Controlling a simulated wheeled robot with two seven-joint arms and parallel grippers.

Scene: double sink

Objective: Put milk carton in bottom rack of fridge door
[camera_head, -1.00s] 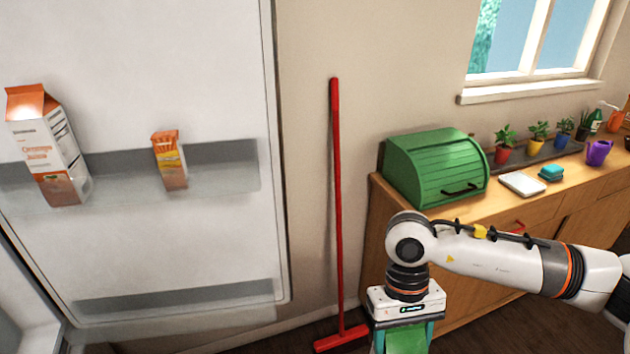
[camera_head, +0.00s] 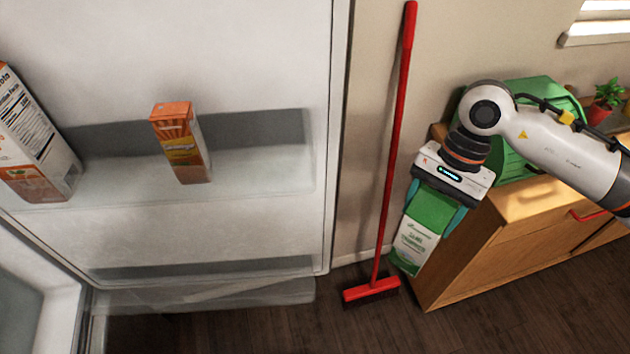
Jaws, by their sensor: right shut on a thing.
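A green and white milk carton (camera_head: 416,245) hangs tilted from my right gripper (camera_head: 436,208), which is shut on its green top. The carton is in front of the wall and the cabinet's left end, right of the broom. The open fridge door (camera_head: 230,60) fills the left of the view. Its bottom rack (camera_head: 205,294) is a clear, low shelf near the floor, and it looks empty. The carton is right of the door and apart from it. My left gripper is not in view.
A middle door rack (camera_head: 260,180) holds a large juice carton (camera_head: 30,140) and a small orange carton (camera_head: 181,143). A red broom (camera_head: 394,150) leans on the wall between door and carton. A wooden cabinet (camera_head: 470,250) with a green bread box (camera_head: 545,100) stands right.

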